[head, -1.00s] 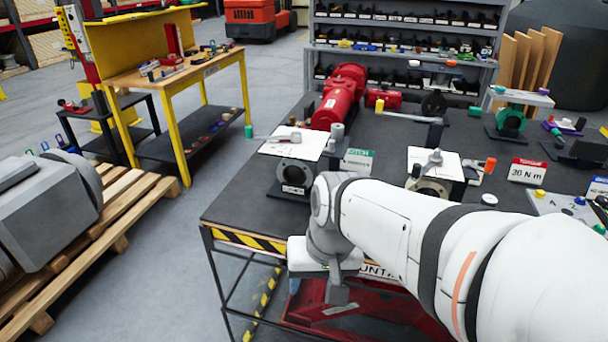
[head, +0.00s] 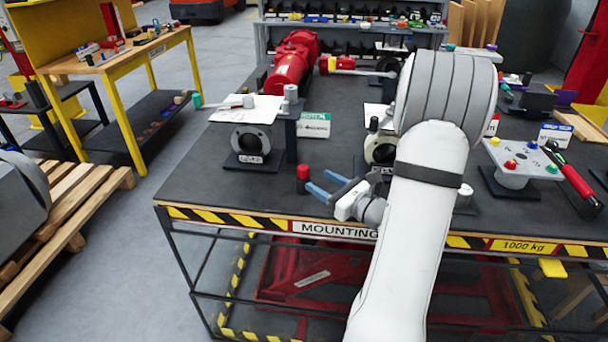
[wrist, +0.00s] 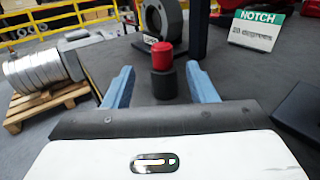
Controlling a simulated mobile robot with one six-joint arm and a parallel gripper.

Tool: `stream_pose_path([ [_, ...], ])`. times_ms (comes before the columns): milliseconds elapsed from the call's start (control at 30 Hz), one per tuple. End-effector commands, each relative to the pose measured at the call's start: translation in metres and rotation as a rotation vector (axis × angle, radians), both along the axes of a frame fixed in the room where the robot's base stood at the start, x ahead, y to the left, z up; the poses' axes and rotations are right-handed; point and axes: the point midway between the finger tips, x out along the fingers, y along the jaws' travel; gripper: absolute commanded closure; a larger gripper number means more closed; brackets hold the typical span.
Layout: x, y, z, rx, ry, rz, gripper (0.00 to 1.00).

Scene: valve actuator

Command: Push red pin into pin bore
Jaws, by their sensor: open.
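The red pin (head: 303,172) stands upright near the table's front edge, a red top on a black cylindrical part. It also shows in the wrist view (wrist: 162,54), centred between the finger lines. My gripper (head: 320,184) is open and empty, just right of the pin, with its two blue fingers pointing at it. In the wrist view my gripper (wrist: 160,75) has one finger on each side of the pin's line; I cannot tell whether the tips reach around it. A grey round flange housing (head: 250,142) stands behind and left of the pin. I cannot make out which hole is the pin bore.
A dark post (head: 291,125) and a green-and-white NOTCH sign (wrist: 256,30) stand behind the pin. A second flange housing (head: 380,150) is close behind my gripper. The front left of the dark table (head: 205,185) is clear.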

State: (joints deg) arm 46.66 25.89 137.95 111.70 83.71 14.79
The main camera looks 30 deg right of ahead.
Motion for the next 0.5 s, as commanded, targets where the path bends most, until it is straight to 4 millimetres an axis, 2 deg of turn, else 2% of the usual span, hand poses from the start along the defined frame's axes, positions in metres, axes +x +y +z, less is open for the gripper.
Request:
stream_pose_path([
  [333, 0.034, 0.010, 0.002, 0.005, -0.001, -0.009, 0.48],
  [500, 0.059, 0.019, 0.003, 0.005, -0.001, -0.008, 0.48],
])
